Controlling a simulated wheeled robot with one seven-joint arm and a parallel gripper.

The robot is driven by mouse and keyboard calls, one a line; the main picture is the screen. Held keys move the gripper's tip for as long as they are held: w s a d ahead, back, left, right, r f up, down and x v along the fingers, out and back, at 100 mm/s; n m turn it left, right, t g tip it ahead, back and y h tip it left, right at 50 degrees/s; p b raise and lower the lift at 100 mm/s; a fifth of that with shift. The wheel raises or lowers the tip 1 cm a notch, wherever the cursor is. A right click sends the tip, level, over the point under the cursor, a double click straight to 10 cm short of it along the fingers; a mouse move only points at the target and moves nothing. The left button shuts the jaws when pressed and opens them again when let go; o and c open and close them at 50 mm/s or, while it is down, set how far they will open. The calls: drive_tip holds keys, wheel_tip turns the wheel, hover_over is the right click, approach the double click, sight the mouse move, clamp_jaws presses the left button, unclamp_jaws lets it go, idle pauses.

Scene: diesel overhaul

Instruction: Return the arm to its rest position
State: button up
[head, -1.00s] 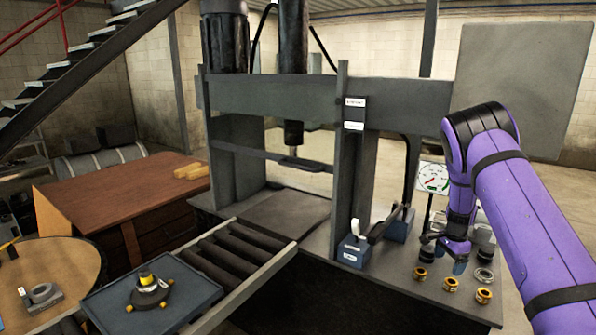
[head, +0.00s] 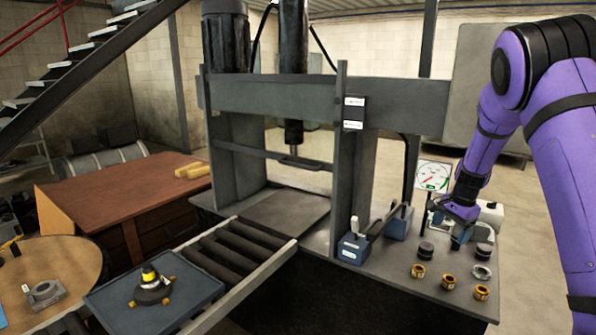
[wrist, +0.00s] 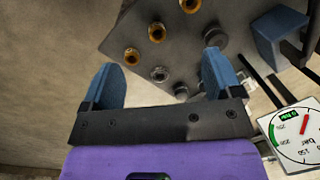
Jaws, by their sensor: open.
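My purple arm comes in from the right in the head view. My gripper (head: 459,238) is above the right end of the press table, over the small parts there. In the wrist view its two blue fingers (wrist: 160,85) stand wide apart with nothing between them.
The press frame (head: 345,160) stands left of my arm. A pressure gauge (head: 433,176) is close behind my gripper. A blue hand pump (head: 353,247) sits on the table. A roller track (head: 235,256) leads to a blue tray (head: 200,283). Open floor lies behind the table.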

drive_tip(key=s+a+r+n+t, duration=0.1)
drive_tip(key=s+a+r+n, duration=0.25)
drive_tip(key=s+r, duration=0.65)
drive_tip(key=s+a+r+n+t, duration=0.1)
drive_tip(key=s+a+r+n, duration=0.3)
drive_tip(key=s+r, duration=0.55)
drive_tip(key=s+a+r+n+t, duration=0.1)
drive_tip(key=s+a+r+n, duration=0.1)
drive_tip(key=s, duration=0.8)
drive_tip(key=s+a+r+n+t+h, duration=0.1)
drive_tip(key=s+a+r+n, duration=0.2)
drive_tip(key=s, duration=0.8)
drive_tip(key=shift+a, duration=0.5)
drive_tip(key=shift+s+n, duration=0.1)
drive_tip(key=shift+n, duration=0.15)
